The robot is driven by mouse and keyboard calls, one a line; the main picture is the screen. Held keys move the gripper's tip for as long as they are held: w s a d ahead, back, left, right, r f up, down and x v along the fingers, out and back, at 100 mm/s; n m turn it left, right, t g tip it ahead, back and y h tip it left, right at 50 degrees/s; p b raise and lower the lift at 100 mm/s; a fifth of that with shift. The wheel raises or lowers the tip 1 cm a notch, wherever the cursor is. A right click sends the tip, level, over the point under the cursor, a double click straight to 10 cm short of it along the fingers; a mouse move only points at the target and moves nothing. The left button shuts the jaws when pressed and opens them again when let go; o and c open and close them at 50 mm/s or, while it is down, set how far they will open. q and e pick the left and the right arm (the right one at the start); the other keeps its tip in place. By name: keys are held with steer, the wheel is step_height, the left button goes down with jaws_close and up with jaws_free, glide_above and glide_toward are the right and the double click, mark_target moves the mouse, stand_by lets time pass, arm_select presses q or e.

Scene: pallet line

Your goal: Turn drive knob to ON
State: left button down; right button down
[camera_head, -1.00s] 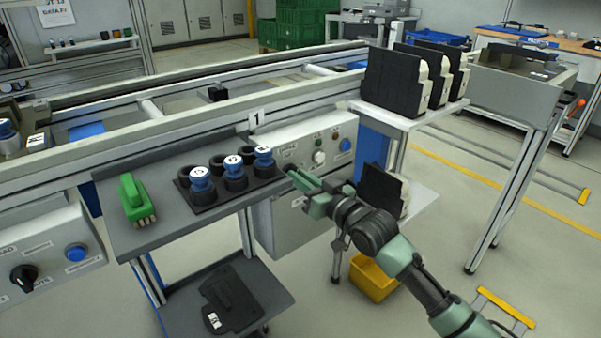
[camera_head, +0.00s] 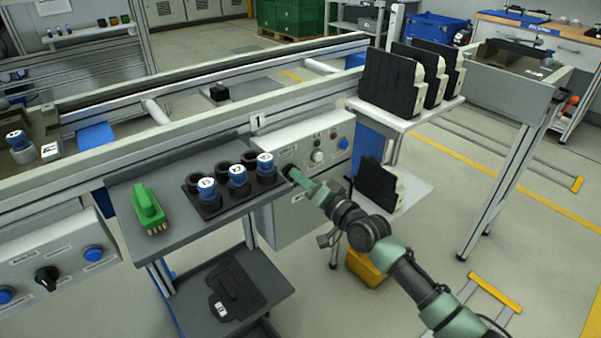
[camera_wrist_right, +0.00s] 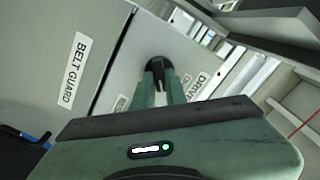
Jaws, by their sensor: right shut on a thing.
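The black drive knob (camera_wrist_right: 158,63) sits on the pale control panel, with a partly covered DRIVE label (camera_wrist_right: 196,86) beside it in the right wrist view. My right gripper (camera_wrist_right: 164,82) is shut on the knob, with its two green fingers around it. In the head view my right gripper (camera_head: 295,178) reaches the left part of the control box (camera_head: 318,138), and its fingers mostly hide the knob. The knob's pointer and ON mark cannot be read. My left gripper is not in view.
A shelf with blue-capped pieces (camera_head: 237,175) and a green brush-like tool (camera_head: 148,208) is on the left. A BELT GUARD label (camera_wrist_right: 73,69) shows in the wrist view.

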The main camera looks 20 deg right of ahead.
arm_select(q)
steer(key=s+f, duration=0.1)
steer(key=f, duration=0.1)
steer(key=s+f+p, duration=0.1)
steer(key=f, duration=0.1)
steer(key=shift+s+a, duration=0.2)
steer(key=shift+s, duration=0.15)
arm_select(e)
steer(key=m, duration=0.7)
steer(key=shift+d+f+m, duration=0.1)
steer(key=shift+m, duration=0.2)
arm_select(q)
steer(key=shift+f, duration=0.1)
